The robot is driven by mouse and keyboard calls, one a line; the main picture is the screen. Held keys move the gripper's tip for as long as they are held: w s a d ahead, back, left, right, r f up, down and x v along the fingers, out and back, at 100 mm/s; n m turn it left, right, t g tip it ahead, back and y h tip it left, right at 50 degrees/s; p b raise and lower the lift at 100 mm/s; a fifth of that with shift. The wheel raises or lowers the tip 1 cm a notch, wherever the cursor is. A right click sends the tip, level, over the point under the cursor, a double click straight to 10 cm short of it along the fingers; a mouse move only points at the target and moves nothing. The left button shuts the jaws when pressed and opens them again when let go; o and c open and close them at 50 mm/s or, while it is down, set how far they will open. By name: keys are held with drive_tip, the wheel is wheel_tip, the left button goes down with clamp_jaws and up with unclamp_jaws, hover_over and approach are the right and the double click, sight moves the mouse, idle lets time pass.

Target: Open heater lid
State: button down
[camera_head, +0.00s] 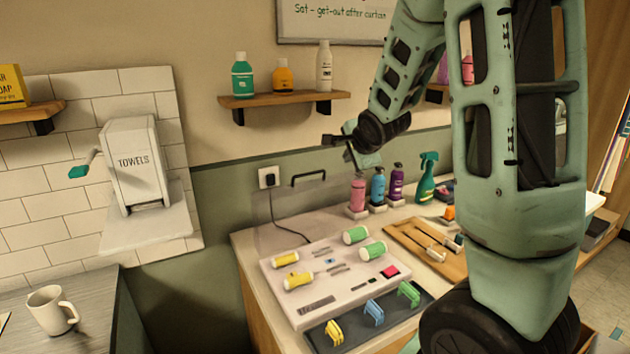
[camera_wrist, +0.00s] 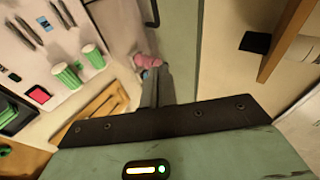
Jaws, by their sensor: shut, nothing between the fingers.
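The handle also shows at the top of the wrist view (camera_wrist: 152,14). My gripper (camera_head: 329,139) is shut and empty, above the counter, to the right of the handle and apart from it. Its fingers show in the wrist view (camera_wrist: 157,75), overlapping a pink bottle.
Pink (camera_head: 357,192), blue (camera_head: 378,186) and purple (camera_head: 397,182) bottles stand behind the heater, with a green spray bottle (camera_head: 428,178). A wooden tray (camera_head: 412,232) lies to the right. A dark clip mat (camera_head: 345,343) lies in front. A shelf (camera_head: 285,99) is above.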

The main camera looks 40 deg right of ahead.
drive_tip(key=s+a+t+y, duration=0.2)
drive_tip(key=s+a+t, duration=0.1)
drive_tip(key=a, duration=0.3)
drive_tip(key=p, duration=0.7)
approach(310, 174)
drive_tip(key=shift+n, duration=0.4)
drive_tip(key=x, duration=0.7)
drive_tip(key=shift+w+d+r+p, duration=0.1)
drive_tip(key=shift+w+r+p, duration=0.1)
drive_tip(key=shift+p, duration=0.25)
drive_tip(key=shift+g, duration=0.7)
drive_tip(key=w+p, duration=0.1)
drive_tip(key=w, duration=0.2)
drive_tip(key=w+d+p, duration=0.1)
drive_tip(key=w, duration=0.1)
drive_tip(key=shift+w+d+f, duration=0.2)
drive_tip(key=shift+w+d, duration=0.05)
drive_tip(key=shift+w, duration=0.15)
drive_tip(key=shift+r, duration=0.1)
